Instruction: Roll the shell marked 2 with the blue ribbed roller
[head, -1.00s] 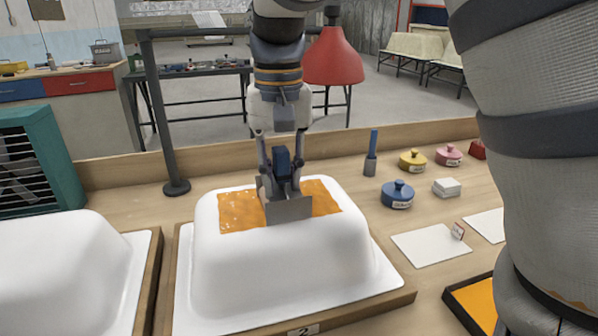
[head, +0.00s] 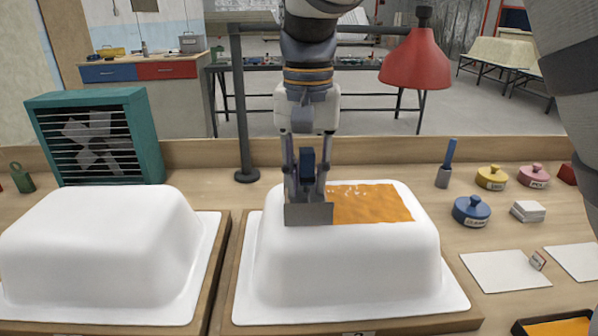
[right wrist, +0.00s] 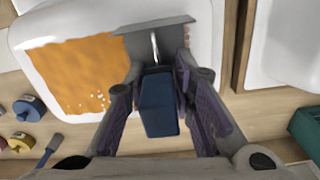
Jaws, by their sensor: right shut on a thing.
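The shell marked 2 (head: 345,265) is an upturned white tub on a wood-edged board; its number tag is cut off at the bottom of the head view. A wet-looking orange patch (head: 372,204) lies on its top. My right gripper (head: 307,190) is shut on a tool with a dark blue handle (right wrist: 158,105) and a broad grey head (head: 308,214). The head is at the patch's left end in the head view, touching or just above the shell; I cannot tell which. I see no ribs on it. My left gripper is not in view.
Another white shell (head: 100,245) stands left. A teal fan (head: 97,137), a lamp post (head: 243,110) and a red lamp shade (head: 415,58) stand behind. Right are a blue-handled tool (head: 446,165), lidded pots (head: 471,210), white cards (head: 503,271) and an orange-filled tray (head: 560,327).

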